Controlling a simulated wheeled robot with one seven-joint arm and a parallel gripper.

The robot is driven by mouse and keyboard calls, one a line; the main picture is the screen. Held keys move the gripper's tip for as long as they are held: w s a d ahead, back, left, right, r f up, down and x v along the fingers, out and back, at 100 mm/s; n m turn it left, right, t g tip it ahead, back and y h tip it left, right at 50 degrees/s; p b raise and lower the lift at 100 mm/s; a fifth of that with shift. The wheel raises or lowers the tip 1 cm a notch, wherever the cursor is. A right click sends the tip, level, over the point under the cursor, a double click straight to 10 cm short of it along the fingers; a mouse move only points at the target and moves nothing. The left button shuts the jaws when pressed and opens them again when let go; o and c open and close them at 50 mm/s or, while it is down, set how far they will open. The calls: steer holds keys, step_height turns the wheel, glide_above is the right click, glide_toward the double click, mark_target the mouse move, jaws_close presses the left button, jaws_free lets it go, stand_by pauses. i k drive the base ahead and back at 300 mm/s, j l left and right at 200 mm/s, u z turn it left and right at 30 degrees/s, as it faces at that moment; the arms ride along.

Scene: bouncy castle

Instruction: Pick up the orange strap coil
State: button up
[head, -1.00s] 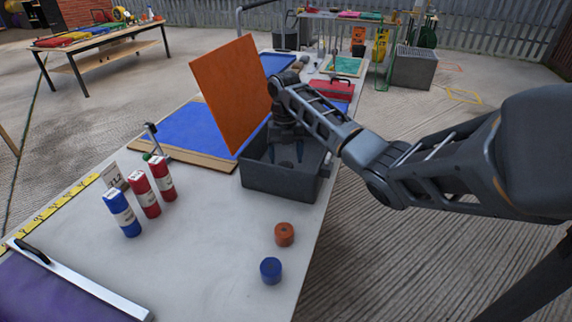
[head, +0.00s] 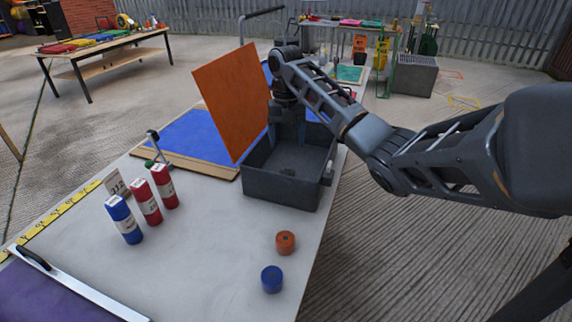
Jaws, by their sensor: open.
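The orange strap coil (head: 285,242) is a small round cylinder with a dark centre. It stands on the near right part of the grey table, close to the right edge. A blue coil (head: 272,279) of like size stands just in front of it. My gripper (head: 287,140) points down over the back of the grey bin (head: 268,195), well behind the orange coil. Its fingers look apart and nothing shows between them. The fingertips are small and partly dark against the bin.
An upright orange panel (head: 231,100) stands left of the bin. Two red tubes (head: 152,208) and a blue tube (head: 124,220) stand at left. A metal ruler-like bar (head: 75,283) lies at the front left. The table top between tubes and coils is clear.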

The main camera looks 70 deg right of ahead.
mark_target(285, 241)
steer(key=k+l, duration=0.5)
steer(key=k, duration=0.15)
steer(key=k+l, duration=0.5)
steer(key=k, duration=0.15)
